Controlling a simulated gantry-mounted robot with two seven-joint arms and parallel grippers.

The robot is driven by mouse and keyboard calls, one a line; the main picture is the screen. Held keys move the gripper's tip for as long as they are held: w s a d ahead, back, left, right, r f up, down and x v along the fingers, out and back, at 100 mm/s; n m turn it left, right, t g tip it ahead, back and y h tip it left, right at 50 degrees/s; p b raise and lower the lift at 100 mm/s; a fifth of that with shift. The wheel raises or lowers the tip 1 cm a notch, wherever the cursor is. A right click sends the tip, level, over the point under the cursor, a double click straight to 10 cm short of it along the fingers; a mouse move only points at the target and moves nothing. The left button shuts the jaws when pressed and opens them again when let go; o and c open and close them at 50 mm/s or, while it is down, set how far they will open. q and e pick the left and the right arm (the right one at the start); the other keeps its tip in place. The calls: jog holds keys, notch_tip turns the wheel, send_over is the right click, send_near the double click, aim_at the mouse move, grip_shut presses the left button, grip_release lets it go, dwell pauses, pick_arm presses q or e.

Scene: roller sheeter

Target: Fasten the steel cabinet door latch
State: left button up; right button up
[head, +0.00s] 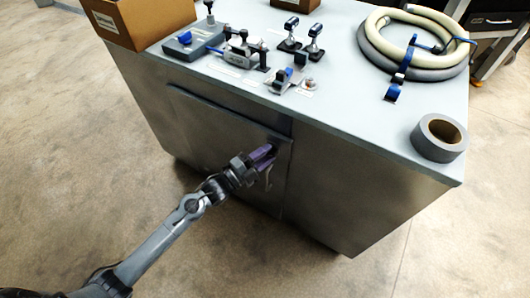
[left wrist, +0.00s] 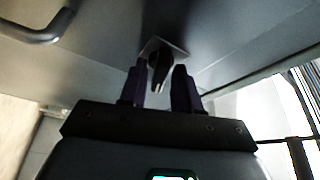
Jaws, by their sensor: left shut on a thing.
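The steel cabinet (head: 340,190) stands under a grey worktop, and its door (head: 215,138) sits in the front face, looking closed or nearly so. The latch is a dark turn-piece on a small square plate (left wrist: 160,65) near the door's upper right corner. My left gripper (head: 266,153) reaches it from the front, its purple fingers on either side of the latch (left wrist: 158,74), shut on it. In the head view the fingers hide most of the latch. The door's bar handle (head: 268,178) is just below the gripper, and it also shows at upper left in the left wrist view (left wrist: 42,30). My right gripper is not in view.
On the worktop (head: 345,115) are several clamps and tools, a coiled hose (head: 375,58), a tape roll (head: 438,138) and a cardboard box (head: 140,20). The concrete floor (head: 90,150) in front of the cabinet is clear.

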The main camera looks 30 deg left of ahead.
pick_arm(q)
jog(key=n, duration=0.2)
jog(key=n+t+y+p, duration=0.1)
jog(key=n, duration=0.1)
jog(key=shift+f+t, duration=0.1)
jog(key=shift+t, duration=0.2)
jog(key=n+t+y+p, duration=0.1)
jog(key=n, duration=0.4)
jog(key=shift+d+p, duration=0.15)
jog(key=shift+p, duration=0.15)
jog(key=n+y, duration=0.1)
jog(key=n, duration=0.2)
jog(key=n+t+y+p, duration=0.1)
jog(key=n+y, duration=0.1)
jog(key=n, duration=0.1)
jog(key=shift+d+f+t, duration=0.1)
jog(key=shift+t, duration=0.2)
jog(key=shift+n+y+p, duration=0.6)
jog(key=shift+n+y, duration=0.4)
jog(key=shift+n, duration=0.3)
jog(key=shift+f+n, duration=0.1)
jog(key=shift+n, duration=0.3)
jog(key=o, duration=0.7)
jog(key=shift+s, duration=0.1)
jog(key=p+v, duration=0.2)
jog(key=v, duration=0.8)
jog(key=shift+s+d+f, duration=0.1)
jog(key=shift+s+f, duration=0.05)
jog(key=shift+s, duration=0.15)
